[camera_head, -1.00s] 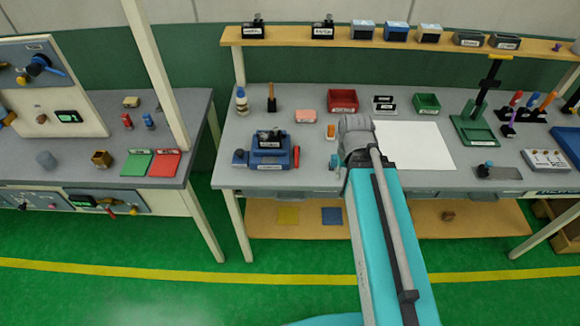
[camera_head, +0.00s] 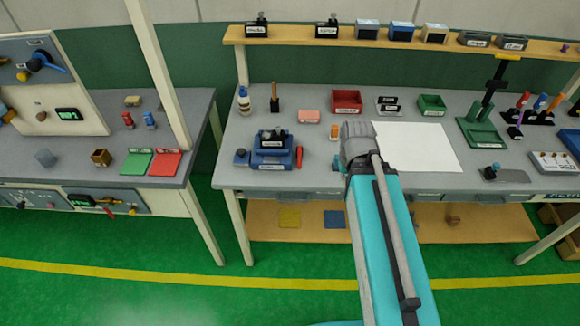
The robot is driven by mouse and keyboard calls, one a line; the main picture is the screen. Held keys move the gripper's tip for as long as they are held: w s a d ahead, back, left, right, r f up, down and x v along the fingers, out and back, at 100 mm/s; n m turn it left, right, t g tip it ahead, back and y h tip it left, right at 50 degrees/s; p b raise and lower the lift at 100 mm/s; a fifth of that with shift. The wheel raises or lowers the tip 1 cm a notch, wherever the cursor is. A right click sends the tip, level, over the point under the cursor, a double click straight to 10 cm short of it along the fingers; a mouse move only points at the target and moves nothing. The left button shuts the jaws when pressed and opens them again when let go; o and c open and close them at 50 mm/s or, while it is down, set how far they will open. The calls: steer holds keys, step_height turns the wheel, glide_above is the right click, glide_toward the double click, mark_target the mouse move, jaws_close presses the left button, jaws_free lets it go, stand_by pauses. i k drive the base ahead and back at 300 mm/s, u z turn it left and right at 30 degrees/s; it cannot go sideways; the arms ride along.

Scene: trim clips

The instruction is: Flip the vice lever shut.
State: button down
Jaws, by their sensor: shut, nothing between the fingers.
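The blue vice (camera_head: 270,160) stands on the workbench left of my arm, with a dark block and small knobs on its top and a white label on its front. A short red handle (camera_head: 299,157), which looks like the lever, stands roughly upright at the vice's right side. It is too small to tell whether it touches the vice. My arm (camera_head: 380,230) reaches up from the bottom of the picture to a grey joint (camera_head: 357,142) at the bench's front edge. My gripper does not show clearly; it seems hidden by the arm. Nothing visible touches the vice or the handle.
A small blue block (camera_head: 241,157) sits left of the vice. A pink block (camera_head: 308,116), a red bin (camera_head: 346,101) and a small orange item (camera_head: 334,132) stand behind and to the right. A white sheet (camera_head: 420,150) lies right of my arm. A post (camera_head: 160,80) rises between the benches.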

mark_target(299, 150)
steer(key=u, duration=1.05)
steer(key=k, duration=0.4)
steer(key=z, duration=1.05)
